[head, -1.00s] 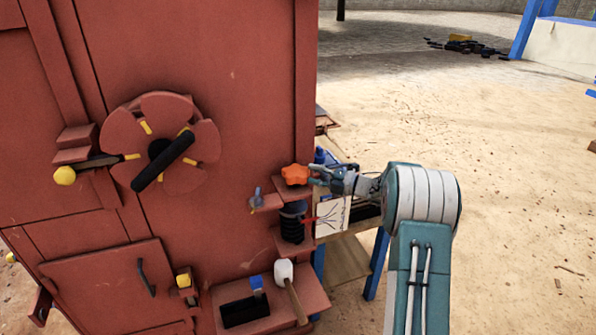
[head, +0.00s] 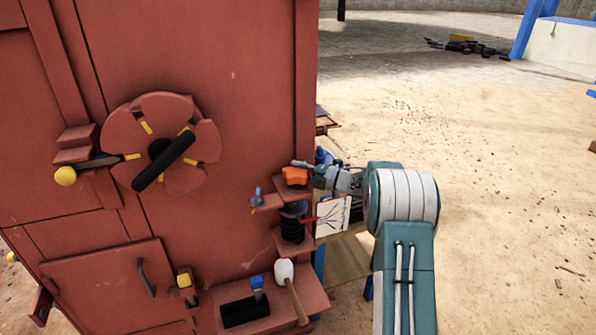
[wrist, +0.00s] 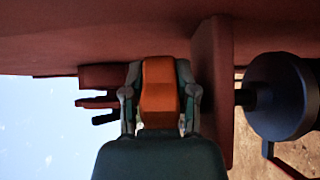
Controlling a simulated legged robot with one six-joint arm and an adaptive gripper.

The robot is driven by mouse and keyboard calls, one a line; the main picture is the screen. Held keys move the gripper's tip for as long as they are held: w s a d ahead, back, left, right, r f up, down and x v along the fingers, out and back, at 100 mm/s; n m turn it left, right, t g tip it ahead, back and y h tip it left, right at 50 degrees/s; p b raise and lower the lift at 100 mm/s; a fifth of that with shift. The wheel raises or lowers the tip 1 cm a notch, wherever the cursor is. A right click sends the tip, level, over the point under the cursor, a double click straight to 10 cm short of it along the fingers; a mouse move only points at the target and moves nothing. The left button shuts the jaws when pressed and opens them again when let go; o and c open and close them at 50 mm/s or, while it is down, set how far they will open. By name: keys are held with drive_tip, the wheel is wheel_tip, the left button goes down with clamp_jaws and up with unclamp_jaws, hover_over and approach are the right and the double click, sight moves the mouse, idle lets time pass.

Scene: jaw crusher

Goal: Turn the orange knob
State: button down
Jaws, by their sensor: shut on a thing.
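The orange knob (head: 294,176) sits on a small red bracket at the right edge of the red machine, above a black ribbed spring. My gripper (head: 307,170) reaches it from the right, with one finger showing along the knob's top side. In the wrist view the knob (wrist: 160,92) lies between the two grey fingers of my gripper (wrist: 160,85), one on each side. The jaws are shut on it. The knob's far side and its mount are hidden in the wrist view.
The red machine (head: 230,110) fills the left, with a round handwheel (head: 205,145) and a lever with a yellow ball (head: 65,176). A white-headed mallet (head: 284,271) rests on the lower ledge. A paper sheet (head: 333,216) is just below my gripper. Sandy ground at right is open.

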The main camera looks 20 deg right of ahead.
drive_tip(key=shift+f+t, duration=0.1)
drive_tip(key=shift+t, duration=0.2)
drive_tip(key=shift+s+d+f+m+t+h, duration=0.15)
drive_tip(key=shift+m+t+h, duration=0.5)
drive_tip(key=shift+m+h, duration=0.45)
drive_tip(key=shift+s+d+m+t+h, duration=0.15)
drive_tip(key=shift+m+t+h, duration=0.65)
drive_tip(key=shift+h, duration=0.55)
drive_tip(key=shift+s+f+m+t+h, duration=0.15)
drive_tip(key=shift+m+t+h, duration=0.4)
drive_tip(key=shift+m+h, duration=0.6)
drive_tip(key=shift+r+h, duration=0.1)
drive_tip(key=shift+h, duration=0.3)
drive_tip(key=c, duration=0.7)
unclamp_jaws()
drive_tip(key=shift+o, duration=0.2)
drive_tip(key=shift+s+d, duration=0.1)
drive_tip(key=v, duration=1.1)
drive_tip(key=shift+s, duration=0.35)
